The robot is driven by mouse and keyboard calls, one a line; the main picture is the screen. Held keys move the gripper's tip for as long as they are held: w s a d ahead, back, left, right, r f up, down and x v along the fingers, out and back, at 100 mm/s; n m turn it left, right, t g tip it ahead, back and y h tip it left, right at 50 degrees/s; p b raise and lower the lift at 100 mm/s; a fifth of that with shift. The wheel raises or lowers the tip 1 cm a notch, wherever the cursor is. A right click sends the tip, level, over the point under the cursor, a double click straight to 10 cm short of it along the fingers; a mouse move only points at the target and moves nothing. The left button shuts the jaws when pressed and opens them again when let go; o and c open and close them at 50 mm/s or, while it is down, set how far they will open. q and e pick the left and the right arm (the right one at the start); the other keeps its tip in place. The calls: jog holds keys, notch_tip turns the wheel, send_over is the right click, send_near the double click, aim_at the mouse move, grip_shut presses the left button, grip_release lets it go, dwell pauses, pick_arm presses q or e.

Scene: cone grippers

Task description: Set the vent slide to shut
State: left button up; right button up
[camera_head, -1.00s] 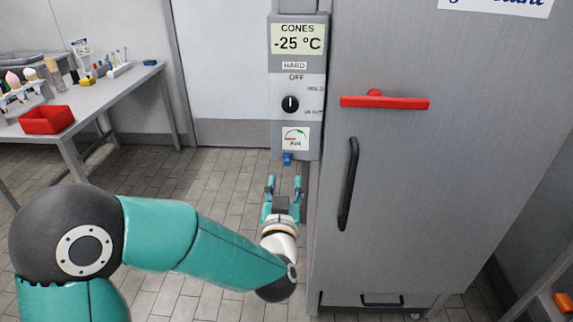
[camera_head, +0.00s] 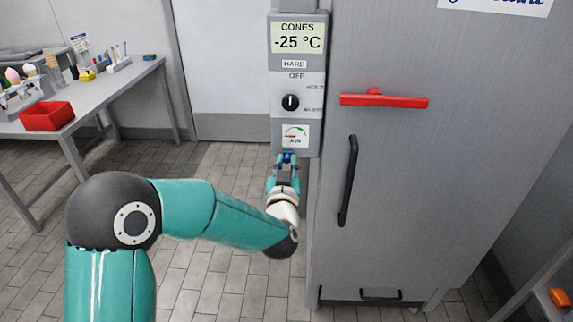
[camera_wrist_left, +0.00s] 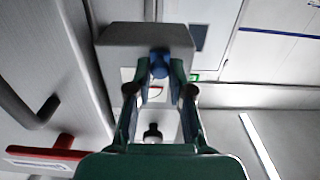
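A small blue knob (camera_head: 288,158) sits at the bottom of the grey control panel (camera_head: 276,133), just under a dial label that seems to read AIR (camera_head: 295,136). It also shows in the left wrist view (camera_wrist_left: 159,62). My left gripper (camera_head: 287,160) reaches up from below, its fingers drawn in on both sides of the blue knob. In the left wrist view the fingertips (camera_wrist_left: 161,75) are close against the knob's sides, and they look shut on it. No mark for the knob's open or shut position can be read. My right gripper is out of view.
The panel has a CONES -25 °C display (camera_head: 297,38) and a black rotary knob (camera_head: 290,102). To the right stands a steel cabinet with a red handle (camera_head: 385,101) and a black handle (camera_head: 348,180). A bench with a red bin (camera_head: 47,116) is at left.

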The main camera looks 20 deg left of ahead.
aim_at(314, 154)
pick_arm(q)
grip_shut()
jog(key=shift+d, duration=0.1)
jog(key=d, duration=0.2)
jog(key=w+d, duration=0.1)
jog(key=d+b, duration=0.1)
jog(key=d, duration=0.1)
jog(key=shift+w+d, duration=0.3)
jog(key=shift+d, duration=0.25)
jog(key=o, duration=0.7)
grip_release()
jog(key=shift+w, duration=0.1)
jog(key=shift+c, duration=0.2)
